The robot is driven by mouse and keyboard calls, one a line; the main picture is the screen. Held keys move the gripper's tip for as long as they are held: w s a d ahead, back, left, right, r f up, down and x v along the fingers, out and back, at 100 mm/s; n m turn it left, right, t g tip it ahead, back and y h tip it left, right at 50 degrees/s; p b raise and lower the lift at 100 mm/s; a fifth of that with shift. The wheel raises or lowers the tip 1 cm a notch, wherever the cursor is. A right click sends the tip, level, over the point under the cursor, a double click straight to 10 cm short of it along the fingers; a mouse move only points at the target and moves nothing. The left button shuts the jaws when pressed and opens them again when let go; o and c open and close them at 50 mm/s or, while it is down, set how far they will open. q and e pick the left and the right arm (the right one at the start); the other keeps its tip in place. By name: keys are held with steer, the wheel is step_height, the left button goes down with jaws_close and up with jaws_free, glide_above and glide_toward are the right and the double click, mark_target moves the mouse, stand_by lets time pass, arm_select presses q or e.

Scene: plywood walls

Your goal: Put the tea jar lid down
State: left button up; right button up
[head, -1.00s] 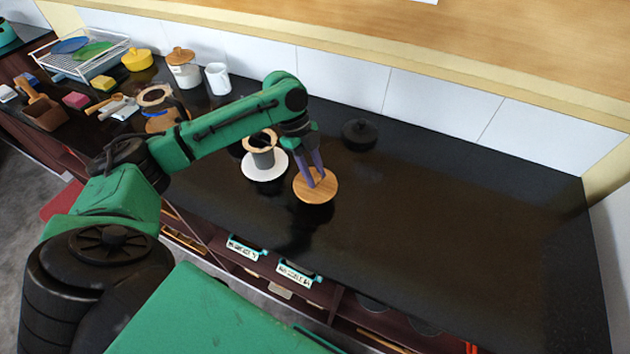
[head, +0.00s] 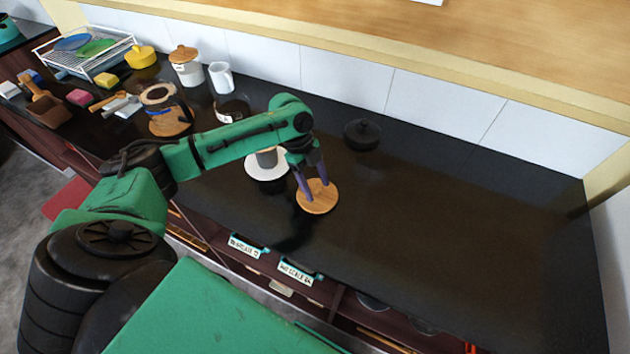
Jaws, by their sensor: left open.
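The tea jar lid, a round light-wood disc (head: 320,204), lies flat on the black counter (head: 440,230), near the middle of the head view. My left gripper (head: 314,190) is open, pointing down with its two purple fingers at the lid's upper side. Whether the fingertips still touch the lid's knob or top cannot be told. A dark open jar with a white label (head: 232,110), perhaps the tea jar, stands behind my left forearm, partly hidden. My right gripper is not in view.
A black lidded pot (head: 361,134) stands behind the lid. A white mug (head: 221,78), white canister (head: 187,67) and dish rack (head: 92,56) stand left. The counter's right side is clear.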

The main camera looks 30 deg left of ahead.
arm_select(q)
steer(key=s+b+v, duration=0.1)
steer(key=b+v, duration=0.2)
steer(key=v, duration=0.9)
steer(key=shift+w+r, duration=0.15)
steer(key=shift+w, duration=0.3)
